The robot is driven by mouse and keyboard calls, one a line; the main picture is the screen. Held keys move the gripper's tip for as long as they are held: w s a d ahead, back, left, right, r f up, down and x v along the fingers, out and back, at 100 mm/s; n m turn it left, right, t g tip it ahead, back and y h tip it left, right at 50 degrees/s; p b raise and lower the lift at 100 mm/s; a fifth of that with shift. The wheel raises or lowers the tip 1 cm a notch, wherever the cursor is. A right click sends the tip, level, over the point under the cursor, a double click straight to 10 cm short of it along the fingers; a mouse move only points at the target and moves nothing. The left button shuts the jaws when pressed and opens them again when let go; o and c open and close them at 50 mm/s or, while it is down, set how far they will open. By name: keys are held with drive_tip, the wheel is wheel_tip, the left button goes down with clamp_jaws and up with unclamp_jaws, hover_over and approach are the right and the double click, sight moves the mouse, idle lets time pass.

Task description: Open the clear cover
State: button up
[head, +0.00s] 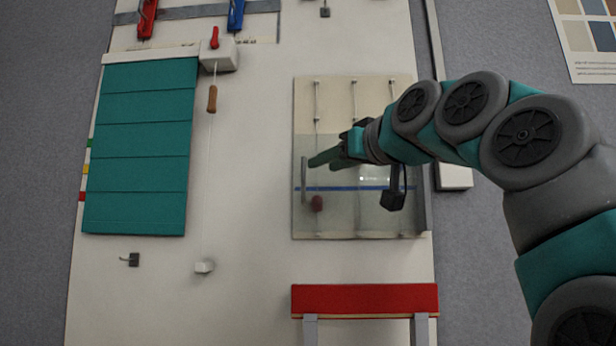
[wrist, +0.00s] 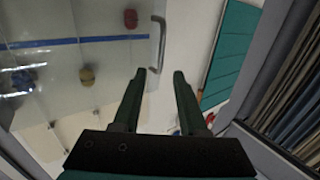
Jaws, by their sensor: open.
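The clear cover (head: 345,220) is a see-through pane over the lower part of a beige panel on the board, with a blue line across it. Its grey bar handle (head: 304,180) stands upright at its left edge. The cover looks closed. My gripper (head: 312,164) is in front of the cover, its fingers pointing left towards the handle. In the wrist view my gripper (wrist: 160,74) is open and empty, and the curved handle (wrist: 158,42) lies just beyond and between the fingertips, apart from them. The cover (wrist: 110,55) fills the left of that view.
Left are a teal slatted blind (head: 140,150) and a cord with a wooden pull (head: 212,99). A red ledge (head: 365,299) is below. The board between blind and cover is mostly clear.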

sight(307, 171)
drive_tip(key=shift+p+x, duration=0.85)
drive_tip(key=shift+x, duration=2.9)
clamp_jaws()
